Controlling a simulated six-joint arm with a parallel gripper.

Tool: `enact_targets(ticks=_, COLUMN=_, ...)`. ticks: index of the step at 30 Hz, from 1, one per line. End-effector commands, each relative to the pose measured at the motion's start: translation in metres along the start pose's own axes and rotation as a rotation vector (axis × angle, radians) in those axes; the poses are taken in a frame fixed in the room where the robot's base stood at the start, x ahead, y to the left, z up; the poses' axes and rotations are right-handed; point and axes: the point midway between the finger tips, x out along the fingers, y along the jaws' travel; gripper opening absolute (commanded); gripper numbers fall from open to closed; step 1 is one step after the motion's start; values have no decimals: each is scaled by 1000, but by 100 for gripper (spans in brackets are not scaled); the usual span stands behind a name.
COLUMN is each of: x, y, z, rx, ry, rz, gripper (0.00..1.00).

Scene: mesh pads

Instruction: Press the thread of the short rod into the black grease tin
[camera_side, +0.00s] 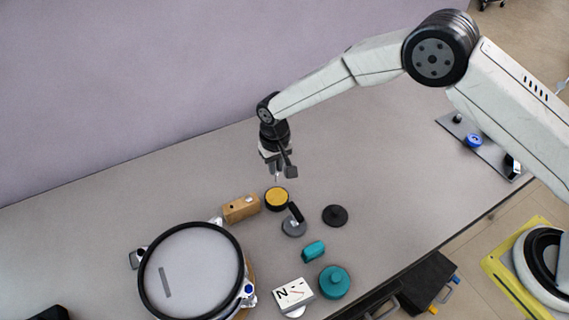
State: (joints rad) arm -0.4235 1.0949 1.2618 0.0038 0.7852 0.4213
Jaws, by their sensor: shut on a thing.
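My gripper (276,174) points down above the work and is shut on a small, thin piece, which I take to be the short rod (276,179). Only a bit of the rod shows below the fingers; its thread is too small to make out. Below it on the table stands a round, dark-rimmed tin (276,198) with a yellow-orange filling, which looks like the black grease tin. The rod's tip appears just above the tin's far edge, seemingly apart from it; the exact gap is hard to tell.
Close around the tin are a wooden block (241,208), a grey disc with a black handle (293,226) and a black knobbed disc (335,215). The table behind is clear.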

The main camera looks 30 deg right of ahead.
Motion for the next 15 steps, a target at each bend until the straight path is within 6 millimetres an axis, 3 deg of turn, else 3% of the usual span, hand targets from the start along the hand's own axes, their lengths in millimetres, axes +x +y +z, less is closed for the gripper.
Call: enact_targets(ticks=15, x=34, y=0, z=0, rx=0, ry=-1, rz=0, gripper=0)
